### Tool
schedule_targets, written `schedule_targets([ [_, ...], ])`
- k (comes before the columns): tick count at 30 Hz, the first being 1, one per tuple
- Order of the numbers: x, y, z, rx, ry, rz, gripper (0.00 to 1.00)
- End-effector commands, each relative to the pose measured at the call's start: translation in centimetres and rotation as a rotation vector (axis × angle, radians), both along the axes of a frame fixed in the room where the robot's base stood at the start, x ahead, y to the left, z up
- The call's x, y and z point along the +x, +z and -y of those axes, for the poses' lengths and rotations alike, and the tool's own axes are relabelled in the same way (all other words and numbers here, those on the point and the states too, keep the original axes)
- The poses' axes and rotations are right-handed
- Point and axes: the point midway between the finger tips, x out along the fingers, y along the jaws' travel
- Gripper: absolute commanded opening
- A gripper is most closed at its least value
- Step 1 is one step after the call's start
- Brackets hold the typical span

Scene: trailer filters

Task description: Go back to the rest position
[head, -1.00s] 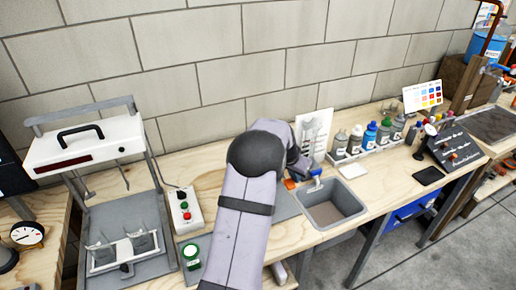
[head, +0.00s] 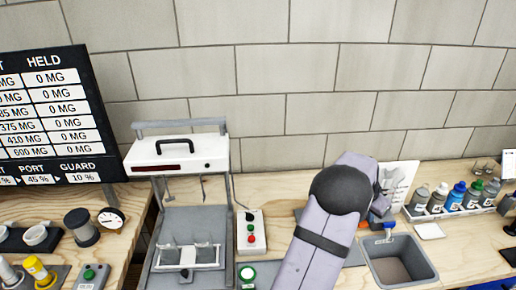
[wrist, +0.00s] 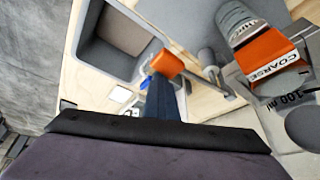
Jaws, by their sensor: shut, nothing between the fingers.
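My arm reaches up from the bottom of the head view over the workbench, with its bend in front of the block wall. Its wrist end (head: 379,205) is just left of the sink, and the fingers are hidden there. In the wrist view, my gripper (wrist: 160,85) shows as a narrow dark bar above the purple-grey housing. It is shut, with nothing held. It points toward the bench beside the sink (wrist: 88,53). A small orange piece (wrist: 168,62) shows just beyond it; I cannot tell how far apart they are.
The sink (head: 374,275) has a blue tap (head: 389,227). A COARSE-labelled container (wrist: 268,54) is close on the right of the wrist view. A white press-like unit (head: 180,152), a button box (head: 250,230), bottles (head: 457,195) and a dark display board (head: 45,115) line the bench.

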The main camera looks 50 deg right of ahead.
Motion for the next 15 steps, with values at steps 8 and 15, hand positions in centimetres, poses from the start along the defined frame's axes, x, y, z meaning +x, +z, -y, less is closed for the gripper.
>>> schedule_targets([
  [8, 1.2, 0.6, -1.9, 0.063, 0.005, 0.006, 0.0],
  [15, 1.6, 4.7, -2.4, 0.077, 0.002, 0.011, 0.0],
])
